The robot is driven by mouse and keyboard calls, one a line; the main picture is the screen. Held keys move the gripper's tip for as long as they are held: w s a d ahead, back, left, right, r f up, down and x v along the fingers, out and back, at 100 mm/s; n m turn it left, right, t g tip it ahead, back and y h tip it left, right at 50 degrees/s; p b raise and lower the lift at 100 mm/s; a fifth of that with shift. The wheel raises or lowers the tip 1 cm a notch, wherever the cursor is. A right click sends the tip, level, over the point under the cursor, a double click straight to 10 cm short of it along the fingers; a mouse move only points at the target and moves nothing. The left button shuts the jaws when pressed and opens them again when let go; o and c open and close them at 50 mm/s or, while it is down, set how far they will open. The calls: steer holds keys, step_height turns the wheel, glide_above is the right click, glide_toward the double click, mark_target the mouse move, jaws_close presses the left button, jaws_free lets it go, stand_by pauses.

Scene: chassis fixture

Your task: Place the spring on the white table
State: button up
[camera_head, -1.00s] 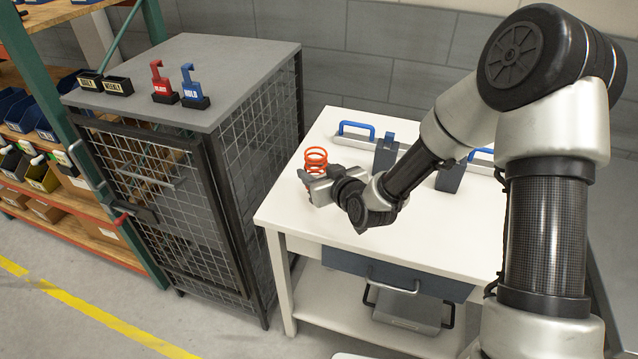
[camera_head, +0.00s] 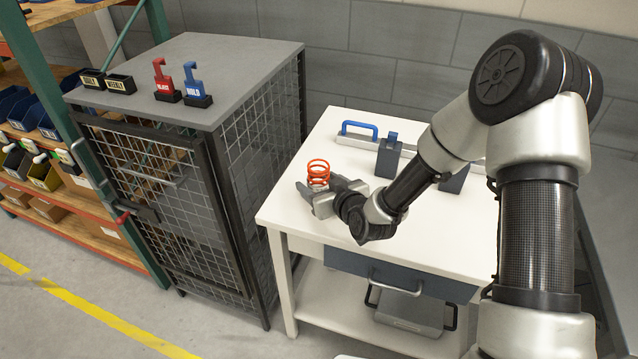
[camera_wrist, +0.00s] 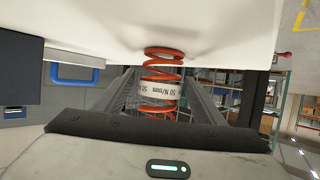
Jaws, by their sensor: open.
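The orange-red coil spring (camera_head: 318,170) stands upright on the white table (camera_head: 292,218), near its left side. In the wrist view the spring (camera_wrist: 163,75) has a white band marked "50 N/mm", and one end meets the white tabletop, which fills the top of that picture. My gripper (camera_head: 318,193) is open low over the tabletop, with one finger on each side of the spring. In the wrist view my gripper (camera_wrist: 163,105) also has its fingers spread around the spring. The spring's lower part is hidden behind my gripper in the head view.
A blue-handled fixture (camera_head: 360,132) and dark grey blocks (camera_head: 389,157) stand on the table behind my arm. A grey mesh cabinet (camera_head: 235,75) with red and blue hooks on top stands left of the table. The table's front left is clear.

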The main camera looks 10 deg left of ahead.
steer(key=shift+r, duration=0.2)
steer(key=v, duration=1.2)
steer(key=shift+d+p, duration=0.1)
steer(key=shift+p, duration=0.2)
